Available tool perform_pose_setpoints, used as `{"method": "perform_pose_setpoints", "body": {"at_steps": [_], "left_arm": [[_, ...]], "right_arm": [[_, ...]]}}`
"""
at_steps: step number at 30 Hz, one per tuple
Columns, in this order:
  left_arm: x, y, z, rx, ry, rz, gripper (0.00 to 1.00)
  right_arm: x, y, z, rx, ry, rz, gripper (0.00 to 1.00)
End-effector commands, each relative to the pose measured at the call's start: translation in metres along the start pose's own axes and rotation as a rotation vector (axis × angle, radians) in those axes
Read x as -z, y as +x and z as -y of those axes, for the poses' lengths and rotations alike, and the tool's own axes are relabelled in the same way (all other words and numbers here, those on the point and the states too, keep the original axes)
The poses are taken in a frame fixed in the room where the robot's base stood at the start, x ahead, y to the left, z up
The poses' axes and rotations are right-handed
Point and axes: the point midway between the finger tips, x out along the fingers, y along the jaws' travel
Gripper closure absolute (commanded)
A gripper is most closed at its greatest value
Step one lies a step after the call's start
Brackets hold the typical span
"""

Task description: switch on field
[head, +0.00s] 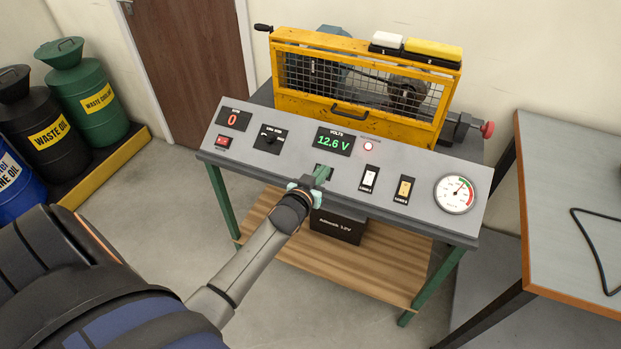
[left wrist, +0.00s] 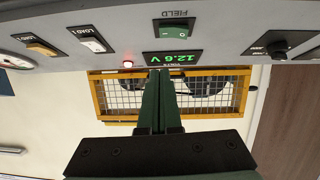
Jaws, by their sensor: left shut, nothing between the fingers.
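The field switch is a green rocker (left wrist: 177,31) on a dark plate labelled FIELD. It is on the sloping grey panel (head: 300,155), below the volts display (head: 334,142), which reads 12.6 V. My right gripper is not in view.
Load switches, white (head: 370,179) and amber (head: 405,188), are right of the gripper. A knob (head: 270,137) and red switch (head: 223,142) are left. A pinkish lamp (head: 368,146) glows beside the display. A yellow mesh guard (head: 355,110) stands behind. A workbench (head: 570,180) is at right.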

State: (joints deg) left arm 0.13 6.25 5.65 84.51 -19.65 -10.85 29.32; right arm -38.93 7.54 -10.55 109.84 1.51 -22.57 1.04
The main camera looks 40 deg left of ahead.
Motion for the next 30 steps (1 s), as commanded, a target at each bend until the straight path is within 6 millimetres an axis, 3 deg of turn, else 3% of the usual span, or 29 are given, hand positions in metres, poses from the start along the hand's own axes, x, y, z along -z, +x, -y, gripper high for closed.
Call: {"method": "perform_pose_setpoints", "body": {"at_steps": [9,15,30], "left_arm": [[-0.006,-0.062,-0.008,-0.001,-0.002,0.006,1.00],[-0.006,-0.086,-0.011,0.000,-0.002,0.005,1.00],[-0.005,-0.093,-0.012,0.000,-0.001,0.004,1.00]], "right_arm": [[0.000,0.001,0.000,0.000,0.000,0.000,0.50],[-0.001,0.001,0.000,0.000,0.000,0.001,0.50],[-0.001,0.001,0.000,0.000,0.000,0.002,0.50]]}}
